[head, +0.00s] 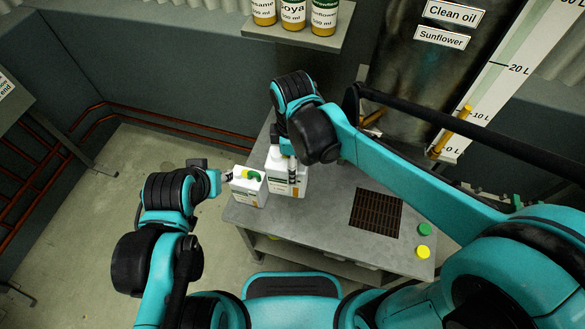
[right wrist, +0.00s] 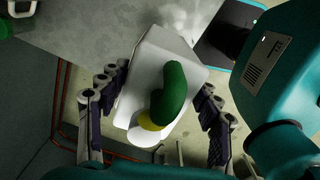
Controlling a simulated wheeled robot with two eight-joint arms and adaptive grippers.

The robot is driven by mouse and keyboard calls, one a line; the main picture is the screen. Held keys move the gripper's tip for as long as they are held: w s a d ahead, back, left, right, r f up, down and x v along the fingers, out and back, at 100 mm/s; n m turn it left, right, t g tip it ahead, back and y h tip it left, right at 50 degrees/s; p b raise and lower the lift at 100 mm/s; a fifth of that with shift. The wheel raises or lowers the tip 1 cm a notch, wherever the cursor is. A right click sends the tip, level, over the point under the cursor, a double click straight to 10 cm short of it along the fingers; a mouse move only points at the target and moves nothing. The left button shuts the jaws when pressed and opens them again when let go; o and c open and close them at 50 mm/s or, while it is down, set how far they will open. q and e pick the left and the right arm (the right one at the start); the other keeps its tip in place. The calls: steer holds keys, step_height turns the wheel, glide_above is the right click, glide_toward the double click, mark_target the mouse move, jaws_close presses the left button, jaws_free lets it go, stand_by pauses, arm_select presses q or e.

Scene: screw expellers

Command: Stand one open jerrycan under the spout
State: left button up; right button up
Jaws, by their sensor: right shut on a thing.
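Two white jerrycans stand close together at the left end of the table. The right-hand jerrycan (head: 287,186) is the larger in the head view, and my right gripper (head: 291,162) is shut on it from above. In the right wrist view a white jerrycan (right wrist: 150,75) with a green handle and a yellow ring lies between the fingers of my right gripper (right wrist: 155,115). The left jerrycan (head: 247,190) shows green and yellow on top. My left gripper (head: 227,177) is at its left side; its fingers are too small to read. The spout is not clearly visible.
The grey table (head: 320,220) has a dark grate (head: 376,213) right of the jerrycans. A green cap (head: 424,229) and a yellow cap (head: 423,252) lie at its right end. A clean-oil tank (head: 425,70) and several bottles (head: 293,12) on a shelf are behind.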

steer(key=shift+r, duration=0.3)
steer(key=f+n, duration=0.1)
steer(key=f, duration=0.1)
steer(key=f+n+p, duration=0.1)
steer(key=f, duration=0.1)
steer(key=f+n, duration=0.1)
steer(key=f, duration=0.1)
steer(key=shift+w+f, duration=0.25)
steer(key=shift+f, duration=0.1)
step_height(320, 180, down, 6)
steer(key=shift+b, duration=0.95)
step_height(320, 180, down, 4)
steer(key=shift+s+f+b, duration=0.1)
steer(key=shift+b, duration=0.7)
steer(key=shift+f, duration=0.1)
